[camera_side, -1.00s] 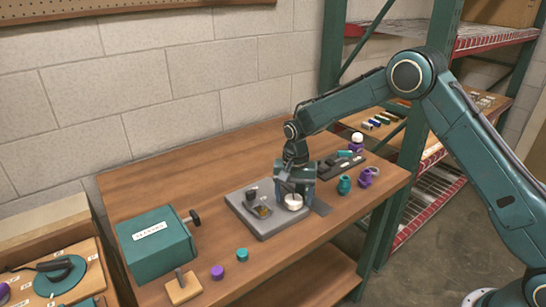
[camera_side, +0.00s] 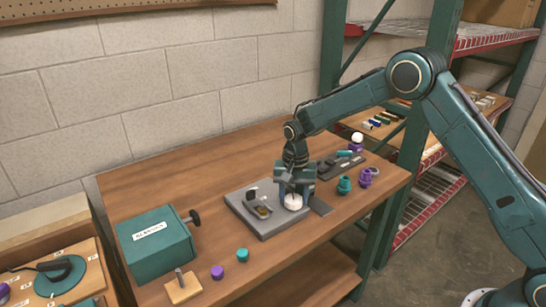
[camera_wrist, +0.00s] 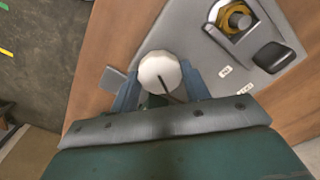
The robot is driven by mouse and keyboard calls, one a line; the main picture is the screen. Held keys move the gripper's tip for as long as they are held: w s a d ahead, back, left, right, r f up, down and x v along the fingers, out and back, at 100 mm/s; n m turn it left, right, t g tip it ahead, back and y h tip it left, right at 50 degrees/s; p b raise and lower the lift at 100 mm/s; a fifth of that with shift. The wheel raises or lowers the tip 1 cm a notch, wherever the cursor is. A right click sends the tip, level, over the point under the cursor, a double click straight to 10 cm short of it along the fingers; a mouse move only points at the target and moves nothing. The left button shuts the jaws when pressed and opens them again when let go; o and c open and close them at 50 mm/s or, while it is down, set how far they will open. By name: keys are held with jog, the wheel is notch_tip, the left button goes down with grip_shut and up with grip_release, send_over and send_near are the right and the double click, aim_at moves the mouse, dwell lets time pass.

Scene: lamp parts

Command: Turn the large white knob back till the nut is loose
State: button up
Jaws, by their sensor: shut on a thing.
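The large white knob (camera_side: 293,202) sits on the grey plate (camera_side: 262,229) near its right side. In the wrist view the knob (camera_wrist: 160,73) shows a faceted round top with a dark line on it. My gripper (camera_side: 293,195) points down over the knob, and its two blue fingers (camera_wrist: 160,88) are shut on the knob's sides. The nut (camera_wrist: 238,18) is a yellow ring around a light centre, set in a grey fixture (camera_wrist: 222,30) on the plate. From these frames I cannot tell how tight the nut is.
A black-topped part (camera_wrist: 273,56) stands on the plate near the nut. A green box (camera_side: 155,245) stands at the left. Purple (camera_side: 217,272) and teal (camera_side: 243,255) caps lie in front. Teal and purple parts (camera_side: 345,184) stand at the right.

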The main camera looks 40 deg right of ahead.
jog(key=n, duration=1)
jog(key=shift+w+n, duration=0.1)
jog(key=shift+n, duration=0.3)
jog(key=n, duration=1)
jog(key=shift+n, duration=0.3)
jog(key=shift+a, duration=0.1)
jog(key=o, duration=1)
jog(key=shift+r, duration=0.15)
